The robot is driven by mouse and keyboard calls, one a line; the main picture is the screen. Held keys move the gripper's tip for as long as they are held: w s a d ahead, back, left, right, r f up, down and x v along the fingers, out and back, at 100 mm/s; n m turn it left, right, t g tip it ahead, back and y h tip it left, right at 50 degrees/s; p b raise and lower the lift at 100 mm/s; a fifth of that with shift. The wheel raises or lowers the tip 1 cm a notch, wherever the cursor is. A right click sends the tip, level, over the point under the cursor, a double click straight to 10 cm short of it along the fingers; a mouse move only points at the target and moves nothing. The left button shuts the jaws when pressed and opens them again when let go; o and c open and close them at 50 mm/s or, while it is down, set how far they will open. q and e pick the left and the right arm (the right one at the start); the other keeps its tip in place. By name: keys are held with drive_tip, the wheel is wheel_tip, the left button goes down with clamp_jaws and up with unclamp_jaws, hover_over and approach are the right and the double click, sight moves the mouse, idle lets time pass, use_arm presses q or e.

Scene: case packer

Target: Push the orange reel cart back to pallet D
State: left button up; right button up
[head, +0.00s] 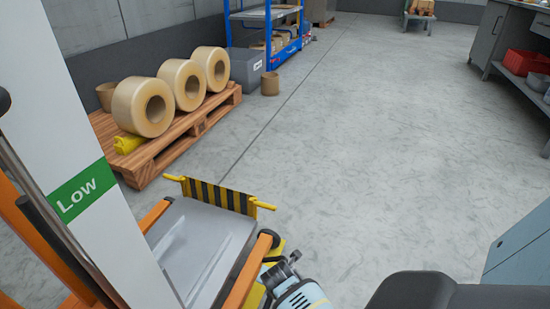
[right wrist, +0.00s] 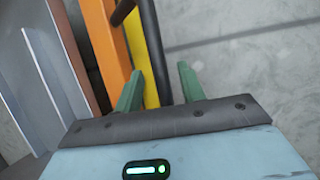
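The orange reel cart (head: 246,285) stands close in front of me at lower left in the head view. It has orange rails, a grey tray (head: 205,240), a yellow-and-black striped end plate (head: 218,195) and a white upright panel with a green "Low" label (head: 80,193). My right gripper (head: 280,272) is low at the cart's right side. In the right wrist view its green fingers (right wrist: 158,88) are apart, with a black bar (right wrist: 155,50) seen between them; contact is unclear. A wooden pallet (head: 165,145) bears three big tan reels; no letter shows. My left gripper is not in view.
A grey bin (head: 247,68) and a small brown tube (head: 270,84) stand beyond the pallet, before a blue rack (head: 268,40). A workbench with red bins (head: 525,63) is at right, a pale blue cabinet (head: 520,250) at lower right. The middle floor is clear.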

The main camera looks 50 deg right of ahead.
drive_tip(key=shift+f, duration=0.1)
drive_tip(key=shift+c, duration=0.2)
clamp_jaws()
drive_tip(key=shift+w, duration=0.1)
